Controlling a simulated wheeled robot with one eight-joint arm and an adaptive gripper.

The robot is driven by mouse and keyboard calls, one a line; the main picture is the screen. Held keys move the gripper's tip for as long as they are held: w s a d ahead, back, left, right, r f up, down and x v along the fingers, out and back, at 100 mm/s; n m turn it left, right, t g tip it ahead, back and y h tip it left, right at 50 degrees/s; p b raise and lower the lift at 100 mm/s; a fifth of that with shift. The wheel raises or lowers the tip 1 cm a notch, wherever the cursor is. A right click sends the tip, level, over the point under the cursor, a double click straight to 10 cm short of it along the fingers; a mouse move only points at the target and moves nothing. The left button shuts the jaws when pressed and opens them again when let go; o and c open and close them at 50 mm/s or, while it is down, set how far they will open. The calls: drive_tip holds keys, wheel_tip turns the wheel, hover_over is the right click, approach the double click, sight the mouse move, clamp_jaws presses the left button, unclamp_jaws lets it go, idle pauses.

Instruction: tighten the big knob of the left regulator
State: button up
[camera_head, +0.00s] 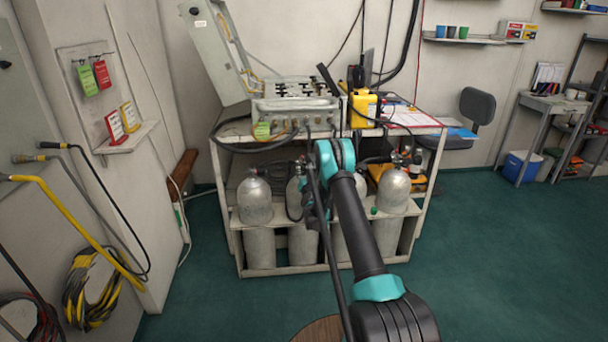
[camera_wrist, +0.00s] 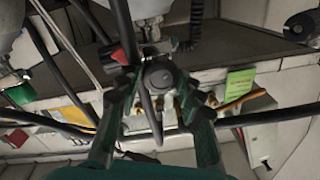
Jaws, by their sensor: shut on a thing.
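In the wrist view my gripper (camera_wrist: 158,88) has its two dark green fingers closed around a dark round knob (camera_wrist: 160,74), one finger on each side. The knob belongs to a regulator on the valve of a silver cylinder (camera_wrist: 148,8) at the top of that view. A small red part (camera_wrist: 120,57) sits beside the left finger, and a black hose crosses in front of the knob.
Silver cylinders (camera_head: 254,202) stand in a rack under a white bench (camera_head: 232,133). A grey panel case (camera_head: 295,112) with its lid up and a yellow device (camera_head: 363,110) sit on the bench. Hoses hang close around the cylinder tops. Green floor (camera_head: 500,240) is clear at right.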

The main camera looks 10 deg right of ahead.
drive_tip(key=shift+m, duration=1.6)
drive_tip(key=o, duration=1.2)
drive_tip(key=shift+c, duration=0.2)
drive_tip(key=s, duration=0.7)
drive_tip(key=shift+s+f, duration=0.25)
drive_tip(key=shift+s, duration=0.05)
